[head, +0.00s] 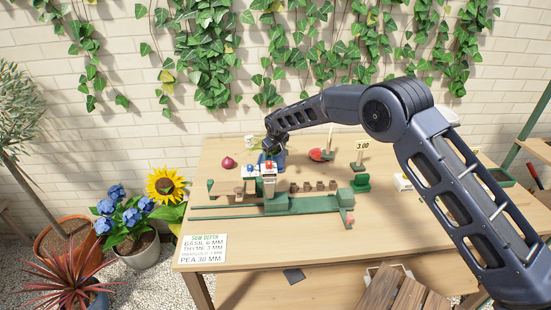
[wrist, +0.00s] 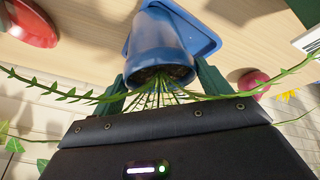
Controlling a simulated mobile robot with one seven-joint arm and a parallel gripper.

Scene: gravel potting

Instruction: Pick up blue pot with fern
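The blue pot with the fern (wrist: 160,50) is in the middle of the wrist view, its soil and rim facing the camera. Long fern fronds (wrist: 75,92) spread to both sides across my gripper. The pot is at a blue saucer or tray (wrist: 205,32). My gripper (wrist: 160,80) has its two green fingers apart, one on each side of the pot near the rim; firm contact is not visible. In the head view my gripper (head: 272,148) is over the blue pot (head: 279,160), mostly hiding it and its fern.
A red and blue-topped item on a green stand (head: 268,180) is just in front, with several small brown pots (head: 308,187) beside it. A red onion-like ball (head: 228,163) lies left, a red dish (head: 318,155) right. A sign (head: 203,249) is at the table's front left corner.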

